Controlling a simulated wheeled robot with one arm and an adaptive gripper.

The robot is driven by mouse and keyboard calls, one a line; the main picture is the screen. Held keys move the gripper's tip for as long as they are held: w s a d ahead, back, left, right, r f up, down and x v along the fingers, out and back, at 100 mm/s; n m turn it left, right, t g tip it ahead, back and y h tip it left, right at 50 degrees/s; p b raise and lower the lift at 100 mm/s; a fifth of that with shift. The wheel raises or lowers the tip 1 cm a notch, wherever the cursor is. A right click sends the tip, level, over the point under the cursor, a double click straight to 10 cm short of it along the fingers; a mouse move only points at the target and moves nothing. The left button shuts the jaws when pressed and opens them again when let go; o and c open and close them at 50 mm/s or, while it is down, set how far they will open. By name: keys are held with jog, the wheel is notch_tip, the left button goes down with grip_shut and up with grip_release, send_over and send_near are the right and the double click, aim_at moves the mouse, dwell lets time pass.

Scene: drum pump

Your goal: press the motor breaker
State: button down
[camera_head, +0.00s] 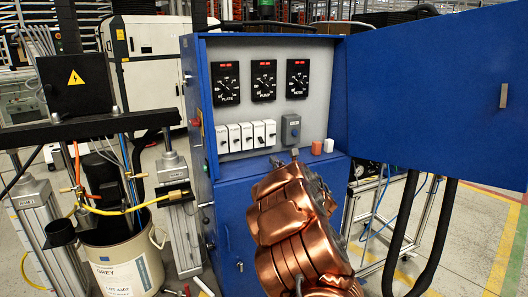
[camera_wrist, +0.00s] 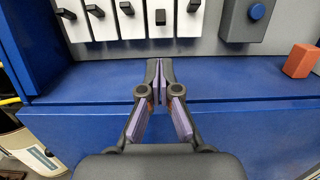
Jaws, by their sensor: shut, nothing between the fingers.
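A row of white breakers (camera_head: 246,136) with dark levers is on the grey panel inside the open blue cabinet. In the wrist view, the breaker with the lower-sitting lever (camera_wrist: 160,17) is fourth from the left; the other levers sit higher. I cannot read which is the motor breaker. My gripper (camera_wrist: 160,64) is shut and empty, its fingertips together just below that fourth breaker, apart from it, in front of the blue ledge. In the head view my copper-coloured arm hides part of the cabinet front, and the gripper tip (camera_head: 294,153) shows near the ledge.
A grey box with a blue button (camera_head: 291,129) is right of the breakers. An orange block (camera_head: 316,147) and a white block (camera_head: 328,145) stand on the ledge. Three gauges (camera_head: 263,81) are above. The open blue door (camera_head: 430,95) extends right; a drum (camera_head: 125,262) stands left.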

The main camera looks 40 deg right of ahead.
aim_at(261, 140)
jog(key=shift+w, duration=0.1)
jog(key=p+x, duration=0.2)
jog(key=x, duration=0.5)
jog(key=shift+r, duration=0.15)
jog(key=shift+p+x, duration=0.5)
jog(key=shift+x, duration=0.9)
jog(key=shift+d, duration=0.1)
jog(key=shift+d, duration=0.1)
jog(key=shift+g, duration=0.3)
